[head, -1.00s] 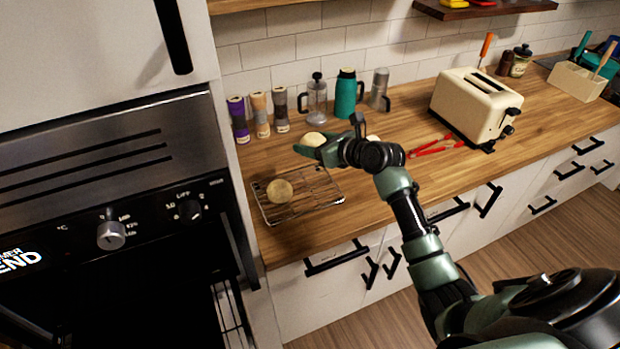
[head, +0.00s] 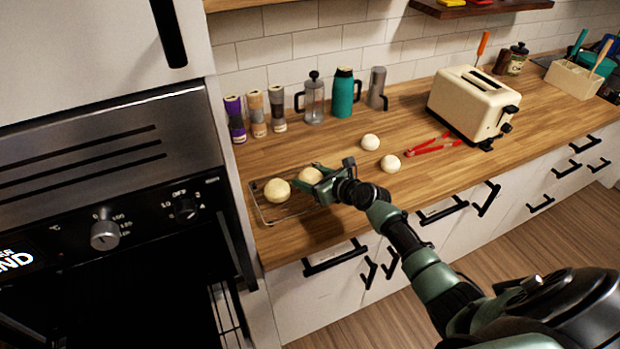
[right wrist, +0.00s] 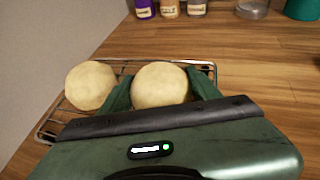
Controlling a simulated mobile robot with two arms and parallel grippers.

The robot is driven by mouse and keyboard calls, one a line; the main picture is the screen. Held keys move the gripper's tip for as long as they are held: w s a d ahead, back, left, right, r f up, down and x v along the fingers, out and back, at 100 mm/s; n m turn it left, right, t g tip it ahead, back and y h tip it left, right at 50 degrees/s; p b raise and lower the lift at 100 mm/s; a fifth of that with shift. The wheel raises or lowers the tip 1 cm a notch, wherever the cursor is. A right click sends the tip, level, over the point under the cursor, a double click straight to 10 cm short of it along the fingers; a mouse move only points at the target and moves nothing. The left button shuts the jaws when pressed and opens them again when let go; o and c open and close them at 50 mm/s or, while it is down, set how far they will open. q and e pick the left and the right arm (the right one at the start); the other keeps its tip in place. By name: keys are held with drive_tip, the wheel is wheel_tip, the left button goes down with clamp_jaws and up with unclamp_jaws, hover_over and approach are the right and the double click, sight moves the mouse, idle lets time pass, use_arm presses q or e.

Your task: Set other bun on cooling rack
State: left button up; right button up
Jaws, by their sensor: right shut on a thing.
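My right gripper (head: 313,182) is shut on a pale round bun (head: 311,175) over the right half of the wire cooling rack (head: 262,209). In the right wrist view the held bun (right wrist: 160,86) sits between the two green fingers, and I cannot tell whether it touches the rack (right wrist: 205,68). Another bun (head: 277,190) rests on the left part of the rack, close beside the held one; it also shows in the right wrist view (right wrist: 91,85). My left gripper is not in view.
A cream toaster (head: 474,104) stands farther right. Jars, a French press (head: 314,100) and a teal flask (head: 343,93) line the back. The oven (head: 110,200) is at left.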

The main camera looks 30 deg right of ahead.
drive_tip(key=shift+f, duration=0.1)
drive_tip(key=o, duration=1.4)
drive_tip(key=shift+c, duration=0.2)
drive_tip(key=shift+r, duration=0.25)
drive_tip(key=v, duration=1.2)
drive_tip(key=shift+f, duration=0.1)
